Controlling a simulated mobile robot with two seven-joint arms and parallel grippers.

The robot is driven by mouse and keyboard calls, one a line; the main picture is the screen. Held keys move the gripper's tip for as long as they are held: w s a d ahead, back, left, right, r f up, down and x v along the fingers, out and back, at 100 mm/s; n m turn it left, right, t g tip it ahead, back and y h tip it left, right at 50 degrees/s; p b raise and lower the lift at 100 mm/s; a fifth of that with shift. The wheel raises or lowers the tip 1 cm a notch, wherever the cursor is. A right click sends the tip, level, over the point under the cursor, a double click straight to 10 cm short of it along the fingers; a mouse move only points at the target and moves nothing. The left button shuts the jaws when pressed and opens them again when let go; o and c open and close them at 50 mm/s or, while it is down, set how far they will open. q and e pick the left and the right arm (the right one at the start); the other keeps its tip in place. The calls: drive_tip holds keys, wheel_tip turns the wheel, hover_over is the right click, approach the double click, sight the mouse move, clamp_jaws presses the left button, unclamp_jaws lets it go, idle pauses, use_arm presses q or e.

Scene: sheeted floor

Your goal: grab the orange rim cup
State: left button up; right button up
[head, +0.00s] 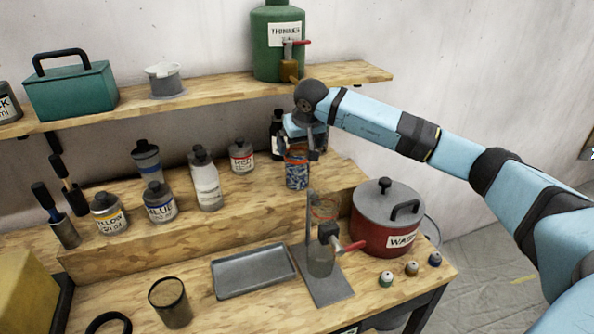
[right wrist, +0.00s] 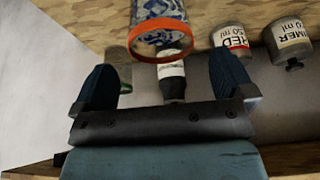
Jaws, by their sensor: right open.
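The orange rim cup (head: 297,174) is blue and white patterned and stands upright on the raised wooden step near its right end. My right gripper (head: 299,152) is at the cup's top in the head view and hides part of the rim. In the right wrist view the cup (right wrist: 158,28) shows its orange rim toward me, ahead of and between the two spread fingers of the gripper (right wrist: 165,78). The fingers are open, and a gap shows on both sides of the cup. My left gripper is out of view.
A dark bottle (head: 277,128) stands behind the cup, and a red-labelled bottle (head: 242,157) stands to its left. The shelf (head: 215,90) with a green thinner container (head: 278,45) is above. A red lidded pot (head: 384,225) and a metal stand (head: 328,288) are in front.

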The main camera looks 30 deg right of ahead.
sight(297, 153)
drive_tip(key=p+x, duration=0.1)
drive_tip(key=x, duration=0.4)
drive_tip(key=shift+w+f+p, duration=0.1)
drive_tip(key=shift+w+p, duration=0.1)
drive_tip(key=shift+p, duration=0.1)
drive_tip(key=c, duration=1.6)
drive_tip(key=shift+c, duration=0.2)
drive_tip(key=shift+r, duration=0.2)
